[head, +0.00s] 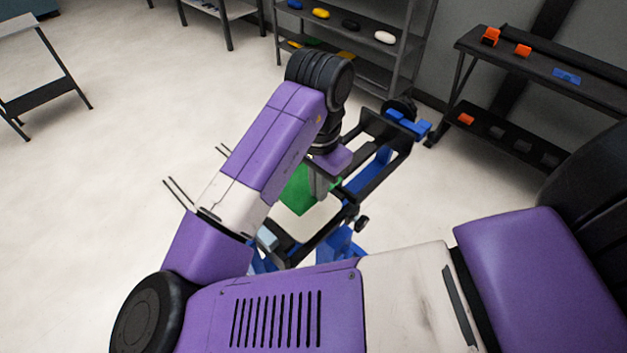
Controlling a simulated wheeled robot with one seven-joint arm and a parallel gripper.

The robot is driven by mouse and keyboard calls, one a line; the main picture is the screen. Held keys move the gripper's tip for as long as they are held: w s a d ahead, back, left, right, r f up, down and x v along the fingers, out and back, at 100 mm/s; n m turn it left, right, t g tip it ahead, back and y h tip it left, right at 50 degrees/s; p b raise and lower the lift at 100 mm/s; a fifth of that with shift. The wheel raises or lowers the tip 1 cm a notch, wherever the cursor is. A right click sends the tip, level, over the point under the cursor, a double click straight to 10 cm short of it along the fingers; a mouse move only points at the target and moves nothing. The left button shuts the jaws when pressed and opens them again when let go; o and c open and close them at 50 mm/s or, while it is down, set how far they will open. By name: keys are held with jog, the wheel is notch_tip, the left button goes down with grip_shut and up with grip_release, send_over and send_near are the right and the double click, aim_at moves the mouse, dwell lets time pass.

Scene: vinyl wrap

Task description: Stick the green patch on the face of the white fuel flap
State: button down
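The green patch (297,192) is a flat sheet just left of and below my gripper (319,186), partly hidden by my arm. A grey finger of my gripper overlaps the patch's right side. Whether the fingers are closed on it cannot be told from here. A white panel (312,222), which looks like the fuel flap, lies in a dark frame just below the patch. The patch covers part of it in this view. Whether they touch cannot be told.
The black and blue stand (377,170) holds the panel. A light-blue block (267,237) sits at its near left. Behind are a shelf rack (400,70) with coloured items and a dark bench (545,72) with orange and blue pieces.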

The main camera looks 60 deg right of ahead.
aim_at(318, 221)
jog(key=shift+f+b, duration=3.15)
jog(key=shift+f, duration=0.55)
jog(key=shift+a, duration=0.25)
jog(key=shift+f+b, duration=0.4)
jog(key=shift+f, duration=0.3)
jog(key=c, duration=1.6)
grip_release()
jog(key=shift+o, duration=0.2)
jog(key=shift+r, duration=0.1)
notch_tip(318, 221, up, 8)
jog(key=shift+f, duration=0.15)
